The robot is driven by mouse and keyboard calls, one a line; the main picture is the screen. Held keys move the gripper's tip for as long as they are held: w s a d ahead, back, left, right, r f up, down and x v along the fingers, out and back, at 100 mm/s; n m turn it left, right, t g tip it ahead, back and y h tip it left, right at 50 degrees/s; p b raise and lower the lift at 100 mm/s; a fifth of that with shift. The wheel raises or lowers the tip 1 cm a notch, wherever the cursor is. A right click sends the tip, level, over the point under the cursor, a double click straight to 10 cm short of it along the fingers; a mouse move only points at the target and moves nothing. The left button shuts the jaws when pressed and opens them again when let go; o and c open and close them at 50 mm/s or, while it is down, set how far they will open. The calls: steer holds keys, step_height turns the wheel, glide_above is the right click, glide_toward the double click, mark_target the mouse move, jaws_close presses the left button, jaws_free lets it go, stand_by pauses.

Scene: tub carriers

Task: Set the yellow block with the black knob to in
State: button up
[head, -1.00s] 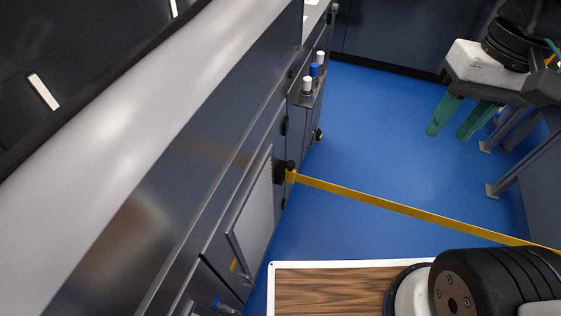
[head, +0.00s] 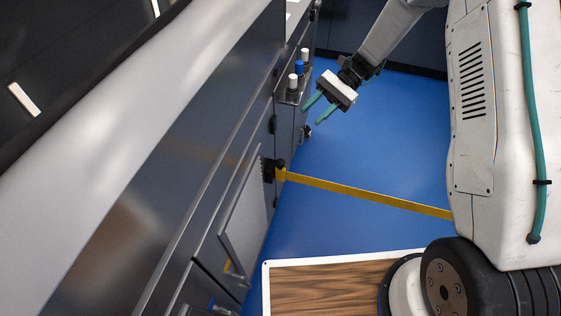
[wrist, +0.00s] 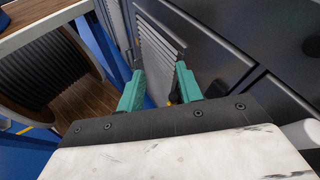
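A yellow block (head: 281,175) sits against the dark cabinet front, at the left end of a long yellow strip. A black knob (head: 279,163) shows beside it on the cabinet. My gripper (head: 310,114) is above the blue floor, farther back than the block and apart from it, pointing toward the cabinet. Its two green fingers are spread with nothing held between them. In the wrist view my gripper (wrist: 160,72) faces the cabinet's slatted panel. A small yellow and black part (wrist: 173,92) shows there beside the right finger; I cannot tell whether it is the block.
The yellow strip (head: 370,196) crosses above the blue floor from the cabinet to my body. White and blue capped items (head: 299,68) stand on a cabinet ledge near my gripper. A wood-topped surface with a white edge (head: 330,285) is in front. Floor (head: 390,140) behind the strip is clear.

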mark_target(281, 162)
step_height(281, 162, down, 20)
steer(key=w+a+m+y, duration=0.1)
steer(key=a+m+y, duration=0.2)
steer(key=m+y, duration=0.2)
steer(key=shift+t, duration=0.4)
steer(key=shift+x, duration=3.7)
steer(key=shift+w+r, duration=0.1)
steer(key=shift+r, duration=0.05)
steer(key=shift+c, duration=0.4)
jaws_close()
